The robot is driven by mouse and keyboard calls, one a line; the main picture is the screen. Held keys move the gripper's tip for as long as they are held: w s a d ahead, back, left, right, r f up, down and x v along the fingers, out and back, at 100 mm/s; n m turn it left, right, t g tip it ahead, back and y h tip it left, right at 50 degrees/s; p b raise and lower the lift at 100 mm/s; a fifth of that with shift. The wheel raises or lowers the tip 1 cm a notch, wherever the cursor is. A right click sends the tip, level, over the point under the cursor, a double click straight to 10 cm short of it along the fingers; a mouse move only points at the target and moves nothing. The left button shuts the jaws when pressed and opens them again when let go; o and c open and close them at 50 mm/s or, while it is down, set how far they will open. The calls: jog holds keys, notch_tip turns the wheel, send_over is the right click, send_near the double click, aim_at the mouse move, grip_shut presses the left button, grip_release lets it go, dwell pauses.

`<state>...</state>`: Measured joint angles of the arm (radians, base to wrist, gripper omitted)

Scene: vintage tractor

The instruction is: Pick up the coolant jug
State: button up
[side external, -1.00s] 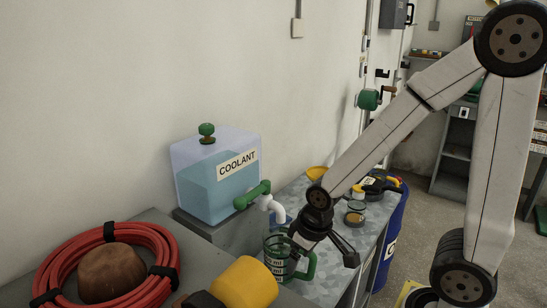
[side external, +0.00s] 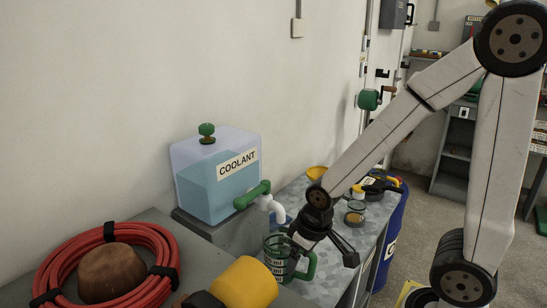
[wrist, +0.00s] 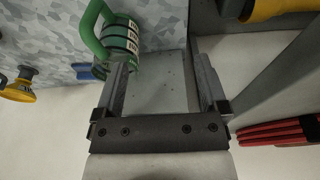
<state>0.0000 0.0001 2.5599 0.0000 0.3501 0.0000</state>
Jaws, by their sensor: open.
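The coolant jug (side external: 276,262) is a clear green-banded container with a green handle and a printed label. It stands on the patterned bench top below the white spout. In the wrist view the jug (wrist: 122,40) is at the upper left, its handle pointing left. My gripper (side external: 322,248) is open beside the jug, over its handle side in the side view. In the wrist view my gripper (wrist: 162,75) has its fingers spread wide with nothing held between them. The left finger overlaps the jug's edge in the picture; I cannot tell whether they touch.
A blue coolant tank (side external: 222,180) with a green tap (side external: 252,195) stands on a grey block behind the jug. A red hose coil (side external: 50,262) and a yellow cylinder (side external: 246,284) are at the front. A yellow funnel (side external: 316,173) and small containers stand farther along the bench.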

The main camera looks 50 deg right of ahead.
dwell(0.3)
jog(key=shift+c, duration=1.3)
jog(key=w+d+f+m+y, duration=0.1)
jog(key=d+f+m+y, duration=0.1)
jog(key=d+f+m, duration=0.2)
jog(key=w+d+f+m+g+y, duration=0.1)
jog(key=d+f+m, duration=0.4)
jog(key=d+m, duration=0.5)
jog(key=shift+d+m+y, duration=0.15)
jog(key=shift+m+y, duration=0.55)
jog(key=shift+m, duration=2)
jog(key=shift+w+f, duration=0.15)
